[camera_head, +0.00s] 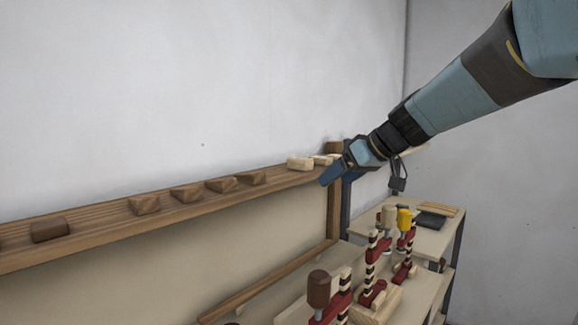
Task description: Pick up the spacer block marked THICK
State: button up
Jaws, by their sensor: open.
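Several small wooden blocks stand in a row on a long wooden ledge (100,228) along the wall. At the left is a dark brown block (50,230). Mid-brown blocks follow, one here (144,205) and another farther right (251,177). Pale blocks are at the right end, including one here (300,163) and a second beside it (322,160). No marking is legible, so I cannot tell which is THICK. My gripper (330,177) is open at the ledge's right end, near the pale blocks. It partly hides that end. I see nothing held in it.
Below right, a bench (415,290) carries red-and-cream clamps (371,270) with knobbed handles. A farther table (425,238) holds a dark flat item (431,220) and thin wood strips (440,209). A dark padlock-like item (397,178) hangs below my arm. Space above the ledge is clear.

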aim_at(307, 159)
jog(key=w+d+r+n+t+y, duration=0.1)
jog(key=w+r+n+t+y, duration=0.3)
jog(key=w, duration=0.7)
jog(key=shift+m+g+h, duration=0.6)
jog(key=shift+m+g, duration=0.2)
jog(key=x, duration=1.3)
jog(key=shift+w+r, duration=0.25)
jog(key=shift+w, duration=0.05)
jog(key=shift+c, duration=0.3)
jog(key=c, duration=1)
